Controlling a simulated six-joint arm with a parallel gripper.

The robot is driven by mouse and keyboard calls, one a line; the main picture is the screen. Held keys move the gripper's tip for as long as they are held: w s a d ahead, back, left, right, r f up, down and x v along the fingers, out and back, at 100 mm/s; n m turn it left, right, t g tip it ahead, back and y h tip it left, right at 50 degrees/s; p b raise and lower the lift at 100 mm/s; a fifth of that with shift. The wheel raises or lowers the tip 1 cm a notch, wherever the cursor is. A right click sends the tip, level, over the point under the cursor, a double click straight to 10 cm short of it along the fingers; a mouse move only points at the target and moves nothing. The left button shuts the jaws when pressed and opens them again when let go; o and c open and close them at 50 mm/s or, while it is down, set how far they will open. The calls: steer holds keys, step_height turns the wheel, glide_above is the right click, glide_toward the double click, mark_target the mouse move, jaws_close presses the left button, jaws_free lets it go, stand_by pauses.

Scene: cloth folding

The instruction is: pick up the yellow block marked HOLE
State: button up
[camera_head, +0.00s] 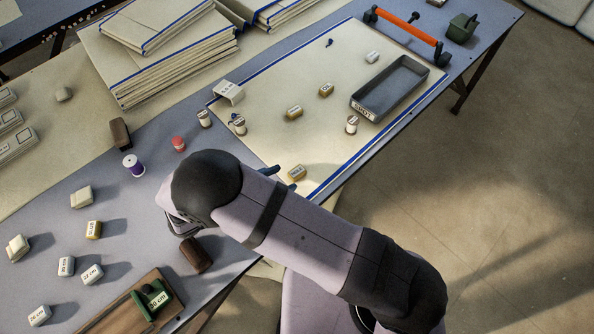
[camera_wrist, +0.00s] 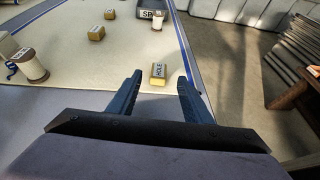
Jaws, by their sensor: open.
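A yellow block (camera_wrist: 158,74) with a white label, which seems to read HOLE, shows in the wrist view beyond and between my fingertips. In the head view this block (camera_head: 297,173) lies on the cream sheet near its front corner, beside my fingers. My gripper (camera_head: 286,179) is open, with both dark blue fingers apart and nothing held; it also shows in the wrist view (camera_wrist: 160,79). I cannot tell how high the fingertips are above the sheet. Two similar yellow blocks (camera_head: 294,112) (camera_head: 326,90) lie farther back on the sheet.
A grey labelled tray (camera_head: 361,107) stands at the sheet's right, with a white spool (camera_head: 352,124) near it. More spools (camera_head: 239,125) stand at the sheet's left. An orange-handled bar (camera_head: 408,26) lies at the far edge. Labelled blocks (camera_head: 67,266) sit at lower left.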

mark_target(298, 171)
steer(key=shift+r+p+x, duration=0.15)
steer(key=shift+p+x, duration=0.3)
steer(key=shift+x, duration=0.65)
steer(key=shift+r+p+x, duration=0.15)
steer(key=shift+p+x, duration=0.25)
steer(key=shift+x, duration=0.7)
steer(key=shift+w+d+f, duration=0.25)
steer(key=shift+w, duration=0.15)
steer(key=c, duration=1.1)
